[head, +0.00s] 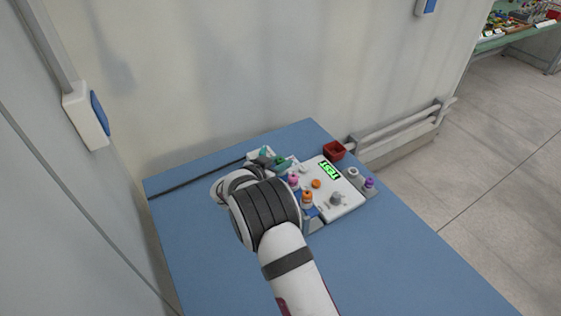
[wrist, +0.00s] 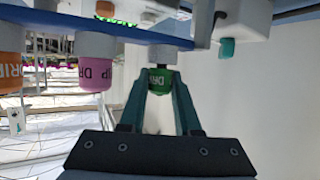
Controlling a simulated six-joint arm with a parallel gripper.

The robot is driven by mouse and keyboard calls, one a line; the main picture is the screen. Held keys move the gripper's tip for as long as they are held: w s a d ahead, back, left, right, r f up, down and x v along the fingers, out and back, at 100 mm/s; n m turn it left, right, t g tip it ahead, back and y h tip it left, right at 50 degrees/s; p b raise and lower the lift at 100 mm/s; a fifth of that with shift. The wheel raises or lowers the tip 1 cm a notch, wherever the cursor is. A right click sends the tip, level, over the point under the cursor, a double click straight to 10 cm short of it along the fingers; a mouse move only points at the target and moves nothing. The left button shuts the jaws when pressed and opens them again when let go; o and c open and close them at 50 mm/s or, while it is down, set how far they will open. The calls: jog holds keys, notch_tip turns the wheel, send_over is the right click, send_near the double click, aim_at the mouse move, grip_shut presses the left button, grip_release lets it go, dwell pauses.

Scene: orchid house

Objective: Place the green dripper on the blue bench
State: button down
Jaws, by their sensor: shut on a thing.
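The green dripper (head: 279,160) is at the far end of a row of coloured drippers in the head view. In the wrist view, which looks upside down, the green dripper (wrist: 160,80) is between the two teal fingers of my gripper (wrist: 161,88). My gripper is shut on it. The dripper's other end meets a grey piece at a blue strip (wrist: 110,24); I cannot tell whether it is apart from it. The blue bench (head: 400,255) spreads under everything. My arm hides part of its middle and most of my gripper in the head view.
A white unit with a green display (head: 330,170) stands beside the drippers. Pink (head: 294,181) and orange (head: 307,197) drippers stand close by. A red box (head: 333,150) and a purple piece (head: 369,183) are farther right. A dark rod (head: 195,178) lies at the back left. The front right is bare.

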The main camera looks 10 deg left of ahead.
jog(key=shift+f, duration=0.2)
jog(key=c, duration=0.6)
grip_release()
